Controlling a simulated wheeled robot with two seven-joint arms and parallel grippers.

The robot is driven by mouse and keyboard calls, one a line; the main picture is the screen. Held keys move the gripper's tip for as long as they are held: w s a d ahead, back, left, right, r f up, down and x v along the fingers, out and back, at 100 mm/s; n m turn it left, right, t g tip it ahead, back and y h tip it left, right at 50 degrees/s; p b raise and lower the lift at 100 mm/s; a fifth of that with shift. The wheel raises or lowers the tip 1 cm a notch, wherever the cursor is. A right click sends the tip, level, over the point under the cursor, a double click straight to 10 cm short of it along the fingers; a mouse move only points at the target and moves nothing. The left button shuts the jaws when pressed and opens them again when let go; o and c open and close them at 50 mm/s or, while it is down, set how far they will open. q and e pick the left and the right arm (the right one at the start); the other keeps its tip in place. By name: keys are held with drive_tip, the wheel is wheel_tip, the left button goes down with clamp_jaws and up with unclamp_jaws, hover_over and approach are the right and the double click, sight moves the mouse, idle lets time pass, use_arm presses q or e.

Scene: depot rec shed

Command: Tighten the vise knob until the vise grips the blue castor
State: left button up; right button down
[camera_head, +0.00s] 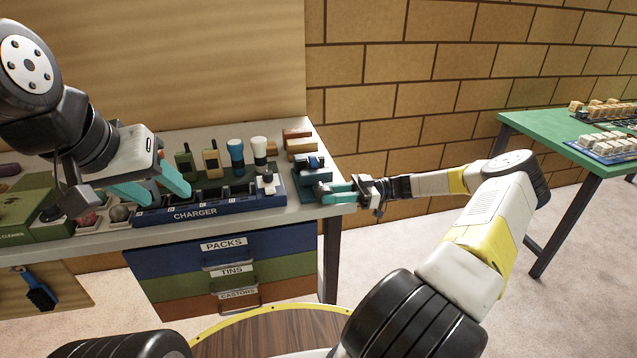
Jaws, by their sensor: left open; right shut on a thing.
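The vise (299,171) is a dark teal-blue block at the right end of the bench. A small blue piece, apparently the blue castor (315,161), sits at its top between the jaws; whether the jaws touch it is too small to tell. My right gripper (328,192) reaches in from the right and is shut at the vise's front right side, on what appears to be the vise knob; its fingers hide the knob. My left gripper (168,197) is open and empty, with teal fingers spread above the left end of the charger.
The blue charger (240,203) holds slots in front of several upright handsets and torches. Wooden blocks (298,142) stand behind the vise. Bins with balls (118,212) and a green box (30,215) are at left. Drawers (222,245) lie below. A green table (560,150) stands far right.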

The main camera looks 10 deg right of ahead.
drive_tip(key=c, duration=1.1)
unclamp_jaws()
drive_tip(key=shift+d, duration=0.1)
drive_tip(key=d, duration=0.7)
drive_tip(key=shift+w+d+f, duration=0.2)
drive_tip(key=shift+d+f, duration=0.1)
drive_tip(key=shift+f, duration=0.05)
drive_tip(key=shift+d, duration=0.1)
